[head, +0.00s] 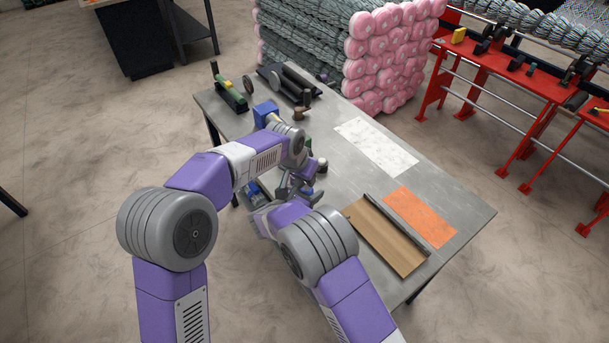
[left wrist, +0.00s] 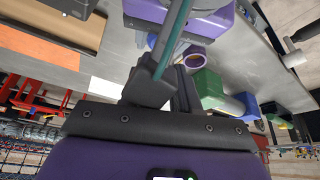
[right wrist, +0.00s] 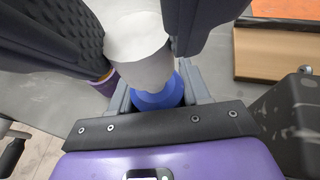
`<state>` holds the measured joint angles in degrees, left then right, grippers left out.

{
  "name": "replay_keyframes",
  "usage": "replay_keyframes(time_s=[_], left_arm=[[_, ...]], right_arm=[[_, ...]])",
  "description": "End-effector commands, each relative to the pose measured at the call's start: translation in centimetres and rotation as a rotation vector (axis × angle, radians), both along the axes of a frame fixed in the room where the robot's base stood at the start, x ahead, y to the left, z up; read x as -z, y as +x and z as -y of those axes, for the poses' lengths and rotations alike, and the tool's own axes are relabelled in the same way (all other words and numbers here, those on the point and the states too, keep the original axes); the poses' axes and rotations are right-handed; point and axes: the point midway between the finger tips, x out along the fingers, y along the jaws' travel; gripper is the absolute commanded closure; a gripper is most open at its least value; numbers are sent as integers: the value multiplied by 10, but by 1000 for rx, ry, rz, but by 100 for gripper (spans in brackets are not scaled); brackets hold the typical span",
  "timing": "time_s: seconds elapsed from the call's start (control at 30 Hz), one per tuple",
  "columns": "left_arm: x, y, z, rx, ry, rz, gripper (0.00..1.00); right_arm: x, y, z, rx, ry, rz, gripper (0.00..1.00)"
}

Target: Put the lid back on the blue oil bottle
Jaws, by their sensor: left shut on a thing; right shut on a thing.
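My right gripper (head: 297,187) is shut on a pale cylinder (right wrist: 138,45) with a blue part (right wrist: 160,95) towards the palm. This looks like the blue oil bottle, and a bit of blue shows beside the gripper in the head view (head: 307,191). My left gripper (head: 308,168) is close above and beside the right one over the table. In the left wrist view its dark, teal-edged finger (left wrist: 170,45) hides what it is shut on. I cannot make out the lid or tell whether it touches the bottle.
The grey table (head: 345,195) holds a wooden tray (head: 385,240), an orange mat (head: 420,216) and a white sheet (head: 377,143). A blue box (head: 265,112) and a green device (head: 232,92) stand at the far left.

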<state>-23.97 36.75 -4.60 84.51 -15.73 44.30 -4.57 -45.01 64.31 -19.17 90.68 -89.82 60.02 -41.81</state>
Motion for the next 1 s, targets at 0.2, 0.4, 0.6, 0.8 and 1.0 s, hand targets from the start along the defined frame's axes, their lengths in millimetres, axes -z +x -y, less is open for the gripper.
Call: replay_keyframes(time_s=[0.2,0.4,0.6,0.8,1.0], left_arm=[[5,0,0,0,2,-3,98],[10,0,-1,0,3,-6,98],[12,-1,-1,0,6,-10,98],[13,-1,-2,-2,7,-11,98],[13,0,-3,-4,7,-11,62]], right_arm=[[-1,0,0,0,0,1,100],[-1,0,0,0,0,2,100],[-2,0,-1,0,-1,3,100],[-2,-1,-1,1,-1,4,100],[-2,-1,-2,1,-1,6,100]])
